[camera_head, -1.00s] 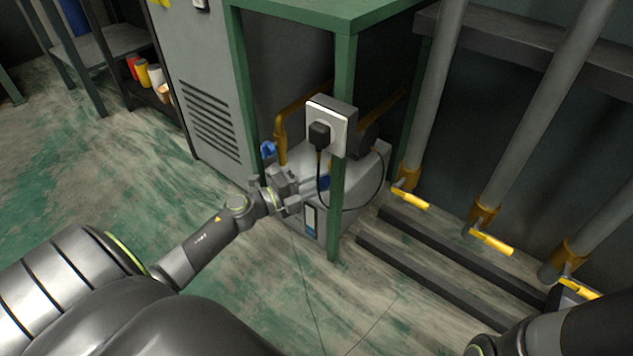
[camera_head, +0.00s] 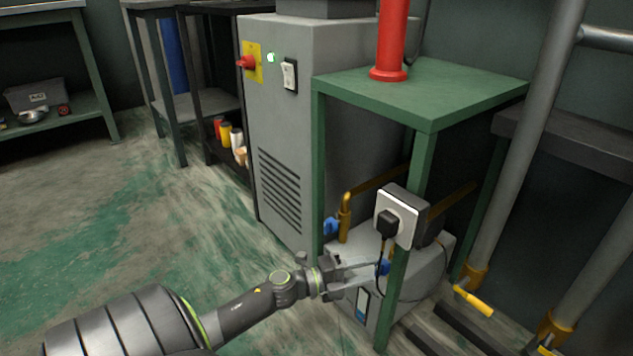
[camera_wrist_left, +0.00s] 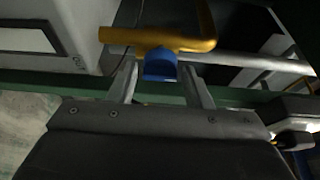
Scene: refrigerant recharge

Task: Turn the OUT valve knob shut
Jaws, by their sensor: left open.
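Two blue valve knobs show on the grey machine under the green stand. One knob (camera_head: 331,226) is on the left by a brass pipe (camera_head: 345,215). The other knob (camera_head: 384,267) is by the stand's front leg, partly covered; I cannot read which is OUT. My left gripper (camera_head: 366,268) is open, its fingers pointing right at the second knob. In the left wrist view, a blue knob (camera_wrist_left: 160,66) under a brass pipe (camera_wrist_left: 165,43) lies between the two finger tips, apparently with gaps on both sides. My right gripper is out of view.
The green stand (camera_head: 430,95) has a leg close to the right of my left gripper. A socket box (camera_head: 398,215) with a black plug and cable hangs on it. A grey cabinet (camera_head: 283,130) stands behind. The floor at left (camera_head: 150,230) is clear.

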